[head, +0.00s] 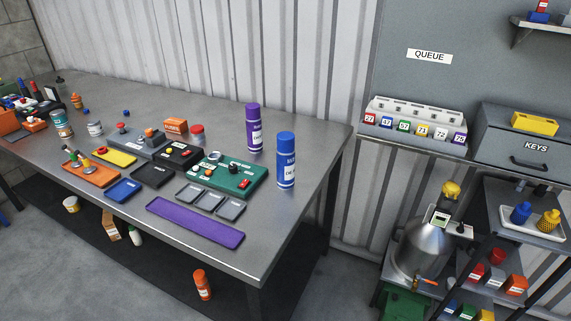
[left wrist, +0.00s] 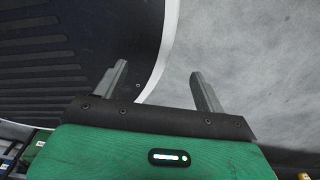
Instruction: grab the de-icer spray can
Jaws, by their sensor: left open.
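A blue spray can (head: 286,162) with a blue cap stands upright near the right end of the metal workbench. A purple spray can (head: 253,128) stands upright behind it and to its left. Both have pale labels whose print is too small to read, so I cannot tell which is the de-icer. My left gripper (left wrist: 158,73) shows only in the left wrist view. Its two fingers are apart with nothing between them, and neither can is in that view. My right gripper is in neither view.
The workbench (head: 285,215) holds a purple tray (head: 195,222), a green control box (head: 226,175) and several small parts left of the cans. Its right end is bare. An orange can (head: 202,284) stands below. A corrugated wall rises behind. Shelves (head: 410,148) stand at the right.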

